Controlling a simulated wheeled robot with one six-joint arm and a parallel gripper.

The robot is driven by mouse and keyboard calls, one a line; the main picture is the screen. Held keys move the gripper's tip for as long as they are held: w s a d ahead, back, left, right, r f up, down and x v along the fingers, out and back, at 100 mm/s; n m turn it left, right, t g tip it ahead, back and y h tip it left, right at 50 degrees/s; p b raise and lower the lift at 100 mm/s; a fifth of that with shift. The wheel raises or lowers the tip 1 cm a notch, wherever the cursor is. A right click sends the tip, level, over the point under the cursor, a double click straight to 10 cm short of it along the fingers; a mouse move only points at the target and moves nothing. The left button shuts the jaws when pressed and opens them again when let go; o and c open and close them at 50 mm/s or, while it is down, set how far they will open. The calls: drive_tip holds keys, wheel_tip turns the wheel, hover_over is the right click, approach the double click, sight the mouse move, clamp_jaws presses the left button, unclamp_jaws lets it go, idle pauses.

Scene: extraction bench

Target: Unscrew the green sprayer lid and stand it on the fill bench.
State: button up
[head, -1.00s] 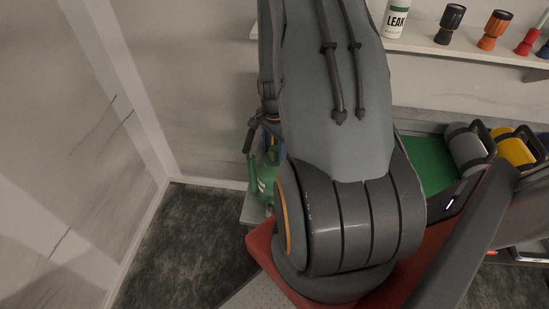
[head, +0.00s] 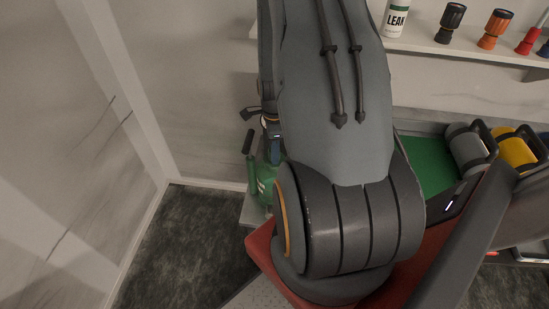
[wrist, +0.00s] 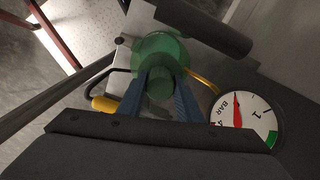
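The green sprayer (head: 264,185) stands low behind my arm in the head view, and my arm hides much of its right side. In the wrist view the green lid (wrist: 160,83) shows as a round knob above a wider green dome. My gripper (wrist: 161,88) has its two blue fingers on opposite sides of this knob, and both appear to touch it. In the head view my gripper (head: 273,150) points down over the sprayer top. I see no clear gap between lid and sprayer.
A dark handle (wrist: 205,25) and a BAR pressure gauge (wrist: 245,120) lie close around the lid. Grey (head: 467,150) and yellow (head: 513,148) canisters stand right. A wall is at left.

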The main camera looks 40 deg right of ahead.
drive_tip(key=n+p, duration=0.2)
drive_tip(key=n, duration=0.4)
drive_tip(key=shift+r+n, duration=0.1)
drive_tip(key=shift+n, duration=0.2)
drive_tip(key=shift+c, duration=0.2)
drive_tip(key=n, duration=0.3)
drive_tip(key=shift+n+p, duration=0.3)
drive_tip(key=shift+p, duration=0.1)
drive_tip(key=n+p, duration=0.1)
drive_tip(key=n, duration=0.2)
drive_tip(key=shift+n, duration=0.3)
drive_tip(key=n+p, duration=0.1)
drive_tip(key=n, duration=0.2)
drive_tip(key=shift+n, duration=0.3)
drive_tip(key=n, duration=0.3)
drive_tip(key=shift+n+p, duration=0.4)
drive_tip(key=n+p, duration=0.1)
drive_tip(key=n, duration=0.5)
drive_tip(key=shift+w, duration=0.1)
drive_tip(key=o, duration=1.2)
